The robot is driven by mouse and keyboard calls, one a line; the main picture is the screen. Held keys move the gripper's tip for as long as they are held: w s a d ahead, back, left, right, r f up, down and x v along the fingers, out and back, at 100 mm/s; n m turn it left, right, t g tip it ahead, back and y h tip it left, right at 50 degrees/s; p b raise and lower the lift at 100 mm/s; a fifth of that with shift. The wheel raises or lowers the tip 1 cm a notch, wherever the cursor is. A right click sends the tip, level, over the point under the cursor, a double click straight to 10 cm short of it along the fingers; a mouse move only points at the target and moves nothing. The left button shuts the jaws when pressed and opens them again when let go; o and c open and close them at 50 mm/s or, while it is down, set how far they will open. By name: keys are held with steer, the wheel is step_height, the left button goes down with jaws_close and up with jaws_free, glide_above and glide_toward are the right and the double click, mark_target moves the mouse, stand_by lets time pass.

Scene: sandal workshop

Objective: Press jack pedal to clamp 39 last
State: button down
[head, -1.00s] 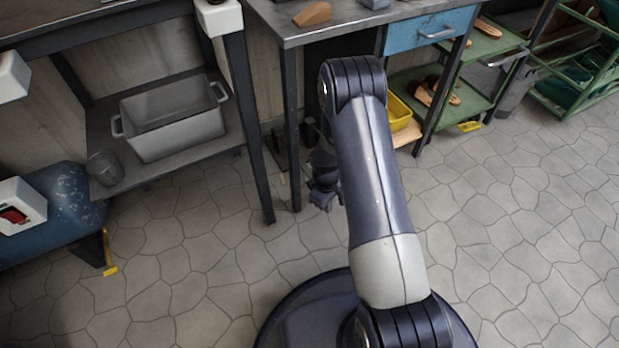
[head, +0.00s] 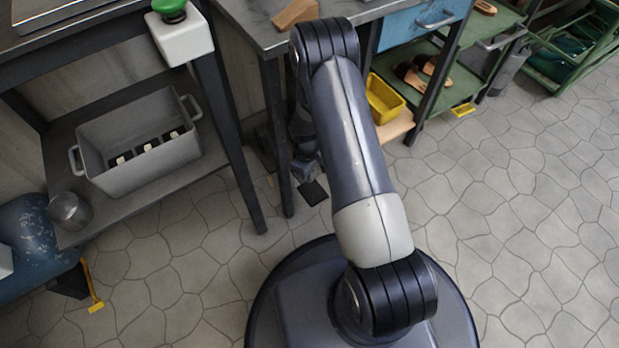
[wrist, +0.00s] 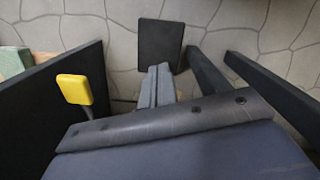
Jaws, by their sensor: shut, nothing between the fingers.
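A flat dark rectangular pad (head: 312,192) lies low by the bench leg in the head view. It also shows in the wrist view (wrist: 160,42), just beyond my fingertips. A yellow pad on a thin metal rod (wrist: 74,88) stands to the left in the wrist view. I cannot tell for certain which of the two is the jack pedal. My gripper (wrist: 160,72) is shut and empty, its tips close to the dark pad; I cannot tell whether they touch. In the head view my arm partly hides the gripper (head: 306,168). The numbered last cannot be made out.
A metal bench (head: 250,30) with dark legs stands over the gripper's area, a brown wooden piece (head: 295,13) on top. Left are a grey bin (head: 140,170), a metal cup (head: 70,211) and a green button (head: 170,10). Stone floor (head: 520,230) is clear at right.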

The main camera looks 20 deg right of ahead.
mark_target(313, 192)
stand_by(0.3)
steer(key=shift+s+d+f+b, duration=0.15)
steer(key=shift+f+b, duration=0.95)
steer(key=shift+f, duration=0.65)
steer(key=shift+s+d+f+b, duration=0.15)
steer(key=shift+f+b, duration=0.95)
steer(key=shift+f, duration=0.65)
